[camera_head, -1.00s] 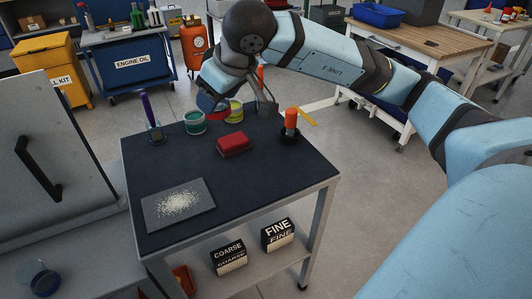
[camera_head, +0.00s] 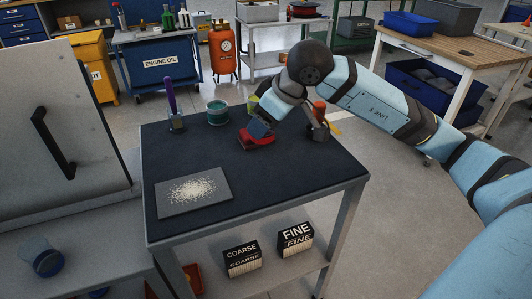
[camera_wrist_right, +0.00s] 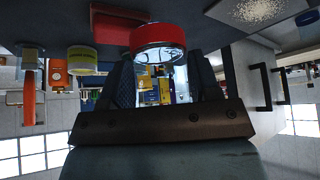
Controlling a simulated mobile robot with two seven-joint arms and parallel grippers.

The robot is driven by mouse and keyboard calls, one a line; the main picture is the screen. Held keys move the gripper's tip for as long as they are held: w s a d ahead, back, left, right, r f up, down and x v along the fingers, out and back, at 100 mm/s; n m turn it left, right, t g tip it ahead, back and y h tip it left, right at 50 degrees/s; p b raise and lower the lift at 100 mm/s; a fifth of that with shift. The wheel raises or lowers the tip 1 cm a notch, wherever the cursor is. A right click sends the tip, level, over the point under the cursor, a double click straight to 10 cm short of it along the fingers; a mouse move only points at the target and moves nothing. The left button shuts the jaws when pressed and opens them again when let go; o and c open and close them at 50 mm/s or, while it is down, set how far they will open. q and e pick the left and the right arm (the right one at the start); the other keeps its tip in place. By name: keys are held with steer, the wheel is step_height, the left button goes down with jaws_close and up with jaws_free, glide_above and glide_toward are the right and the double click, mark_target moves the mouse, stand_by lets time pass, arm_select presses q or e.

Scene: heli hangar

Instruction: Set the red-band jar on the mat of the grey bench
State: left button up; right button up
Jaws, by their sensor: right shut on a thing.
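The red-band jar (camera_wrist_right: 158,38), clear with a broad red band, is between the fingers of my right gripper (camera_wrist_right: 165,85) in the right wrist view. In the head view my right gripper (camera_head: 262,130) is over the dark-topped grey bench (camera_head: 300,165), at a red block (camera_head: 256,142); the jar does not show clearly there. I cannot tell whether the jar touches anything below. A flat grey mat (camera_head: 165,197) with pale grains on it lies at the bench's near left. My left gripper is out of view.
A teal-band jar (camera_head: 216,115), a partly hidden yellow-green-band jar (camera_head: 252,103), a purple-handled tool (camera_head: 170,98) and an orange-handled tool (camera_head: 319,110) stand toward the back. COARSE (camera_head: 242,258) and FINE (camera_head: 296,239) boxes sit on the lower shelf. The bench top's near right is clear.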

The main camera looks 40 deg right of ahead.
mark_target(271, 140)
step_height(271, 140, down, 4)
steer(key=shift+r+b, duration=0.25)
steer(key=shift+b, duration=0.15)
step_height(271, 140, down, 2)
steer(key=shift+f+b, duration=0.25)
steer(key=shift+b, duration=0.2)
steer(key=shift+f, duration=0.35)
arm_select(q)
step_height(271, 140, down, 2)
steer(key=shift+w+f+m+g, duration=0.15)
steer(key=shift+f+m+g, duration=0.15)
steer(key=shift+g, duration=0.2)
arm_select(e)
steer(key=shift+r, duration=0.1)
steer(key=o, duration=1)
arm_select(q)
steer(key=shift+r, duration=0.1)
arm_select(e)
steer(key=shift+o, duration=0.2)
